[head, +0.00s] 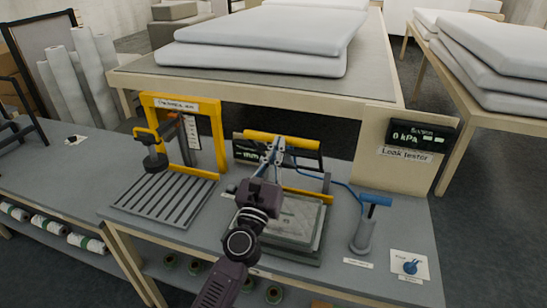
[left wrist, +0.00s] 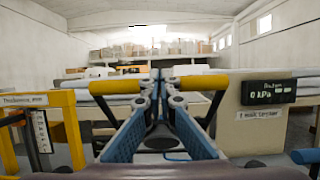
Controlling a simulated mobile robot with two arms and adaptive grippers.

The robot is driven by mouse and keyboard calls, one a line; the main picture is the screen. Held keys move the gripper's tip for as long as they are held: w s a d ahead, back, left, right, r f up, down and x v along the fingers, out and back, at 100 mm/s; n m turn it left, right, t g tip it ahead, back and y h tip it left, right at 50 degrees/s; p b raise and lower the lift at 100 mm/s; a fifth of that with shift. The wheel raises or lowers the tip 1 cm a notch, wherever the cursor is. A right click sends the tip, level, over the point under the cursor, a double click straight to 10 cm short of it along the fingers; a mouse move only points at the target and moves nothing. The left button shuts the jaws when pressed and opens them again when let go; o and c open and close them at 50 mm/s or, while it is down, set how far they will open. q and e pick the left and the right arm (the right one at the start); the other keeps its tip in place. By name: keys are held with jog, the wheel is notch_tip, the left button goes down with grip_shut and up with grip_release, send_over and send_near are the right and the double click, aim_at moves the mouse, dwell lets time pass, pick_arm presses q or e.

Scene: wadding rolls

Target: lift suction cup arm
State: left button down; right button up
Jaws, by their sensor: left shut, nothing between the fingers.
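A yellow bar (head: 282,139) with a dark display panel behind it stands over a grey plate device (head: 290,215) on the bench; this looks like the arm with a handle. My left gripper (head: 277,150) is shut and empty, its tips at the middle of the yellow bar. In the left wrist view the yellow bar (left wrist: 200,83) shows on both sides of my left gripper's tips (left wrist: 157,82), which hide its middle; I cannot tell whether they touch. To the left, a yellow frame (head: 219,135) carries a dark arm with a black disc (head: 155,162). My right gripper is not in view.
A leak tester panel (head: 398,155) reading 0 kPa stands at the right. A blue-handled pump (head: 365,228) and a card with a blue piece (head: 410,266) lie right of the plate. A slatted grey plate (head: 165,198) lies left.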

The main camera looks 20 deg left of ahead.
pick_arm(q)
jog(key=shift+w+d+r+p, duration=0.1)
jog(key=shift+w+r+p, duration=0.6)
jog(key=shift+w+r, duration=0.75)
jog(key=shift+f, duration=0.15)
